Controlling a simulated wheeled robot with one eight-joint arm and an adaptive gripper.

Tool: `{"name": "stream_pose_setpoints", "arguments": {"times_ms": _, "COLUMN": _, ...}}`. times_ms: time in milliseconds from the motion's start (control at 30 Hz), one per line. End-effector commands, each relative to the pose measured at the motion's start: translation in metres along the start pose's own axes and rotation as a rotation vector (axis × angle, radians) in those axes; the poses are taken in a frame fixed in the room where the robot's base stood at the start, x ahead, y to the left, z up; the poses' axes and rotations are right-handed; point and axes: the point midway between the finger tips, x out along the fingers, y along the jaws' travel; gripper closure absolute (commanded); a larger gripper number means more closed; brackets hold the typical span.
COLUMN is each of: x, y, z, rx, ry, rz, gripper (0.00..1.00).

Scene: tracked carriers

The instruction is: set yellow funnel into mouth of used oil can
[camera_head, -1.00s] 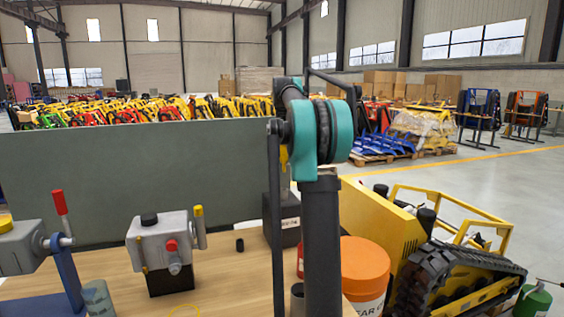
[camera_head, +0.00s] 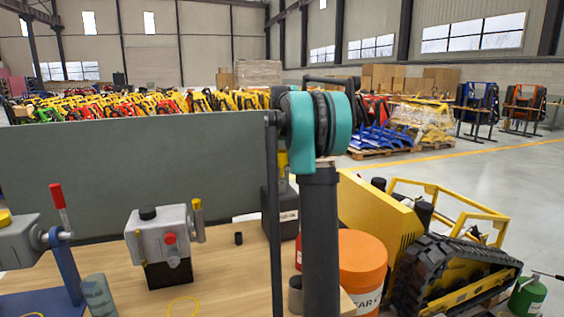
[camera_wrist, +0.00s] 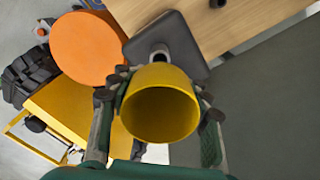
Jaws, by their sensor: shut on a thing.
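My gripper (camera_wrist: 160,88) is shut on the yellow funnel (camera_wrist: 187,102), with a finger on each side of it and its wide mouth facing the wrist camera. The used oil can (camera_wrist: 188,62) is a dark, square-topped can just beyond the funnel. Its raised grey mouth (camera_wrist: 160,50) shows past the funnel's edge. In the head view the can (camera_head: 283,218) stands on the bench behind my arm, partly hidden. A little of the funnel (camera_head: 282,161) shows above it. The funnel's spout is hidden in the wrist view, and I cannot tell whether it touches the can.
An orange-lidded tub (camera_head: 362,255) stands right of the can on the wooden bench (camera_head: 220,275). A small black cap (camera_head: 239,238) lies left of the can. A grey valve block (camera_head: 160,235) stands farther left. A yellow tracked carrier (camera_head: 450,270) is at the right.

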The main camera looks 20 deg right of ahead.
Motion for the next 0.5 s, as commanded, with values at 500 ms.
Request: {"name": "stream_pose_setpoints", "arguments": {"times_ms": 500, "x": 0.029, "y": 0.000, "z": 0.000, "rx": 0.000, "ry": 0.000, "rz": 0.000, "gripper": 0.85}}
